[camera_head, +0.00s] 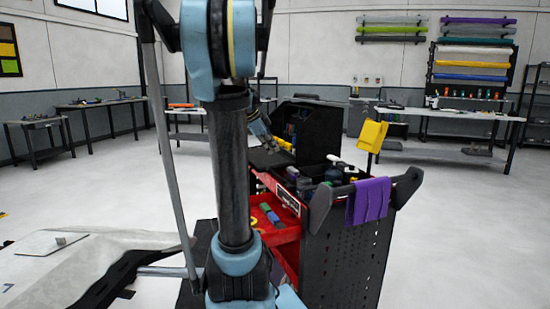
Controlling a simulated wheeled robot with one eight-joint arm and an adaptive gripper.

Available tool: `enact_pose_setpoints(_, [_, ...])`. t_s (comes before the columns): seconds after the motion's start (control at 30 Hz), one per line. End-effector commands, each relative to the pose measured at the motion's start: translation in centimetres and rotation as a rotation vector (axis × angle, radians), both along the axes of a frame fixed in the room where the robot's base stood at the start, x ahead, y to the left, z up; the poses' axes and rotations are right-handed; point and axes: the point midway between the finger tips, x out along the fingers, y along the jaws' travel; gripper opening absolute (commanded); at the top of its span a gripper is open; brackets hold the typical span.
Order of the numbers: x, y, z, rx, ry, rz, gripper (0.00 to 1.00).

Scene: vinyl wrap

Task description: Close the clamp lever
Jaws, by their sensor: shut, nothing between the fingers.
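I cannot make out a clamp lever for certain. My gripper (279,142) shows in the head view, small and partly behind my arm, above the left side of the black tool cart (345,240). It is shut and empty, tilted down to the right. A black box-like unit (318,130) stands on the cart just beyond it. Whether my gripper touches anything there is too small to tell. My arm hides part of the cart's left side.
The cart has an open red drawer (285,222), a purple cloth (370,201) on its handle and a yellow piece (372,136) above. A pale panel (95,250) with a small grey block lies at lower left. Workbenches line the walls; the floor at right is clear.

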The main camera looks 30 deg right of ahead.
Motion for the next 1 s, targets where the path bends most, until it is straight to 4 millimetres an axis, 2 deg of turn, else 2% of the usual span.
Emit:
enact_pose_setpoints(0.1, [-0.1,1.0,1.3,0.0,0.001,0.002,0.0])
enact_pose_setpoints(0.33, [-0.2,1.8,2.3,-0.001,0.0,0.0,0.0])
enact_pose_setpoints(0.87, [-0.2,2.1,2.3,0.0,0.002,0.005,0.0])
enact_pose_setpoints(1.0, [-1.1,3.6,1.6,0.015,0.034,0.078,0.0])
